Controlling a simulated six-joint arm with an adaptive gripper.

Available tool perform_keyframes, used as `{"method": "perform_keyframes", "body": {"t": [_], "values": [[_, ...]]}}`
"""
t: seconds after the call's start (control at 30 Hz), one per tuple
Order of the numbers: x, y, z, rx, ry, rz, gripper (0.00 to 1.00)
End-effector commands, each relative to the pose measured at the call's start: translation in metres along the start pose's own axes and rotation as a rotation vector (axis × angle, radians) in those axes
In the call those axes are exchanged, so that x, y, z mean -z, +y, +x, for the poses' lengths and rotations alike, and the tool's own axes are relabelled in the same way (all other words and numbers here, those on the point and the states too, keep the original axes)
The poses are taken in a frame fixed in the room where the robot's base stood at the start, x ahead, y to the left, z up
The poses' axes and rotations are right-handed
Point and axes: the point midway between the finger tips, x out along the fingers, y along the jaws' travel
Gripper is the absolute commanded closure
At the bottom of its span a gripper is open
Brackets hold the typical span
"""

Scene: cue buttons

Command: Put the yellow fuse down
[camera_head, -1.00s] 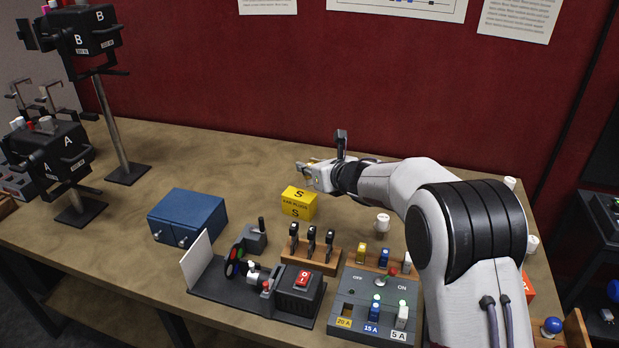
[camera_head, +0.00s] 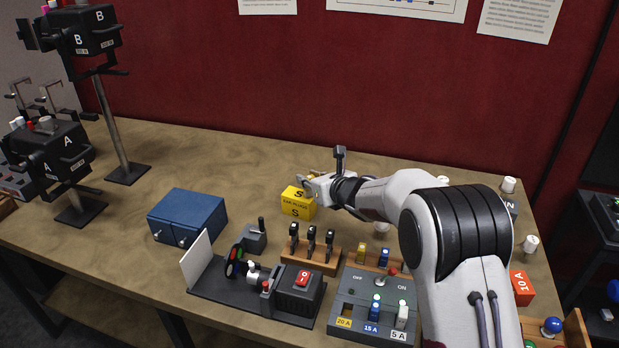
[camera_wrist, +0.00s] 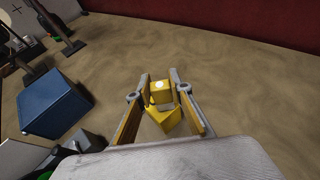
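My gripper (camera_head: 306,181) is just above and behind the yellow ear plugs box (camera_head: 297,205), over the back middle of the table. In the wrist view its two fingers (camera_wrist: 162,83) close on a small yellow block with a pale round spot, which I take to be the yellow fuse (camera_wrist: 161,91). Another yellow shape, apparently the box, shows below it between the fingers; whether they touch is unclear. Another yellow fuse (camera_head: 361,251) stands in the wooden rack beside a blue one (camera_head: 384,257). The fuse panel (camera_head: 350,300) has blue and white fuses seated; its 20 A place looks empty.
A blue box (camera_head: 188,216) stands to the left. A wooden holder with several black-handled tools (camera_head: 311,257) and a black base with a red switch (camera_head: 303,279) lie in front. White knobs and an orange 10A block (camera_head: 522,287) are at right.

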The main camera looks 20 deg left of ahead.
Motion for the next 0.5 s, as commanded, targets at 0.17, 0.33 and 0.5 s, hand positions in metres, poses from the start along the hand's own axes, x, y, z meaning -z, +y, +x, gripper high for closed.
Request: {"method": "perform_keyframes", "body": {"t": [0.17, 0.33, 0.5], "values": [[-0.0001, 0.0001, -0.0001, 0.0, 0.0, 0.0, 0.64], [-0.0002, 0.0, -0.0002, 0.0, 0.0, -0.001, 0.64], [-0.0025, 0.0, -0.001, 0.0, 0.0, -0.002, 0.64]]}}
